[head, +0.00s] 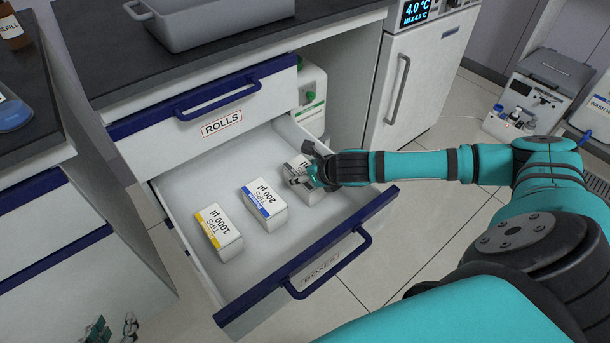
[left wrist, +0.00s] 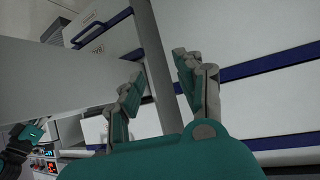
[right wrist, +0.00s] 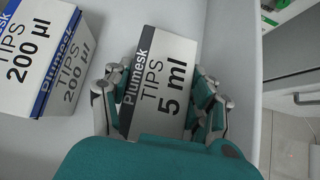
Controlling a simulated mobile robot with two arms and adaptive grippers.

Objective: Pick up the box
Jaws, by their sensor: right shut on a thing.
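The open drawer (head: 180,175) holds three white tips boxes in a row. The 5 ml box (right wrist: 160,85), with a dark grey stripe, is at the drawer's right end; it also shows in the head view (head: 295,165), partly covered by my right gripper (head: 315,175). The right gripper's fingers are shut on both sides of this box. The 200 µl box (head: 265,207), blue-striped, is in the middle. The 1000 µl box (head: 219,232), yellow-striped, is at the left. My left gripper (head: 113,328) is open and empty, low at the left; its parted fingers show in the left wrist view (left wrist: 160,95).
A shut drawer labelled ROLLS (head: 225,110) and the counter (head: 110,60) with a grey tray (head: 215,22) are above the open drawer. The drawer's front with its blue handle (head: 335,265) faces me. A small fridge (head: 425,75) stands behind at the right.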

